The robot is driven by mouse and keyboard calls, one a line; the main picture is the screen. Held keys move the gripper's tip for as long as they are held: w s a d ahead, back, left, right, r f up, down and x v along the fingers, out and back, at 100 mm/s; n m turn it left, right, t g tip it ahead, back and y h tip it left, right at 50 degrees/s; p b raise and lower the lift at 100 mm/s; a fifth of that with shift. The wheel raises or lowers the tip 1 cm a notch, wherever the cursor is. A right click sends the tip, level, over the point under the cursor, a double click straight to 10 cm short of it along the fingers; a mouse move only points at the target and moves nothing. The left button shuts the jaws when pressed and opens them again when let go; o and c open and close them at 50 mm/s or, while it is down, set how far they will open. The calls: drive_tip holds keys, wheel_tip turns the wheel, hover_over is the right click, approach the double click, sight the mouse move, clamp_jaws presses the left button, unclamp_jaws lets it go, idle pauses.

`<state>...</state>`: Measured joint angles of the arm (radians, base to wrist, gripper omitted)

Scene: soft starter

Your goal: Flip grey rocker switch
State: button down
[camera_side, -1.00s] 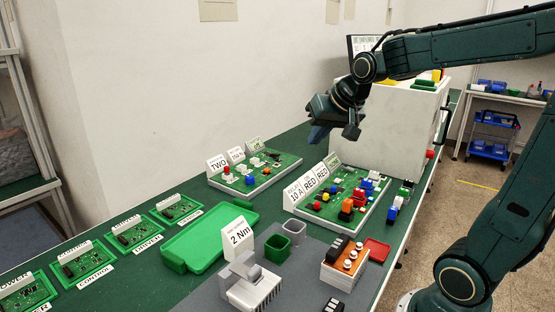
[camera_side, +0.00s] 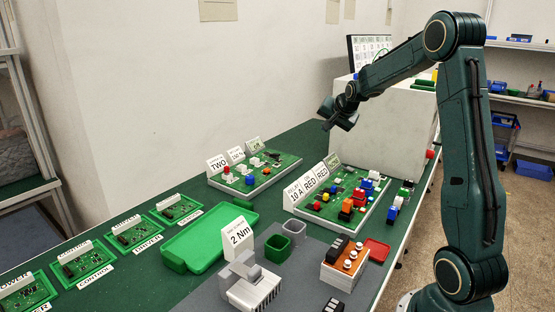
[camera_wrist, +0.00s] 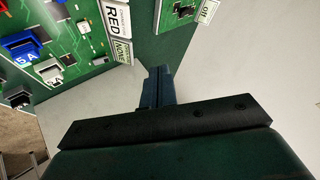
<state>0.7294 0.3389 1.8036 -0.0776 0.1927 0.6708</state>
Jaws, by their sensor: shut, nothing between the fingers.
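My gripper (camera_side: 330,117) is in the air above the back of the green table, in front of the large white box. In the wrist view its blue fingers (camera_wrist: 157,88) are together with nothing between them, and they touch nothing that I can see. I cannot make out a grey rocker switch for certain in either view. A grey finned unit with a raised block (camera_side: 250,287) stands on the grey mat at the front, well away from my gripper. The large white box (camera_side: 392,130) stands at the back right; its far sides are hidden.
Two green boards with coloured parts (camera_side: 318,210) and upright label cards lie mid-table. Several circuit boards line the left. The air around my gripper looks clear.

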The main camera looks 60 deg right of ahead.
sight(348, 168)
drive_tip(key=s+d+f+m+h, duration=0.1)
drive_tip(key=d+f, duration=0.3)
drive_tip(key=d, duration=0.4)
drive_tip(key=s+d+f+m+h, duration=0.1)
drive_tip(key=d+f+m, duration=0.3)
drive_tip(key=d, duration=0.4)
drive_tip(key=shift+s+d+f, duration=0.35)
drive_tip(key=shift+s+f, duration=0.05)
drive_tip(key=shift+s, duration=0.3)
drive_tip(key=shift+f, duration=0.15)
drive_tip(key=shift+w+f, duration=0.25)
drive_tip(key=shift+f, duration=1.15)
drive_tip(key=shift+w+f, duration=0.3)
drive_tip(key=shift+f, duration=1.05)
drive_tip(key=shift+w+f, duration=0.25)
drive_tip(key=shift+f, duration=1.15)
drive_tip(key=shift+w+f, duration=0.1)
drive_tip(key=shift+f, duration=0.75)
drive_tip(key=shift+r, duration=0.2)
drive_tip(key=shift+r, duration=0.65)
drive_tip(key=shift+r, duration=0.1)
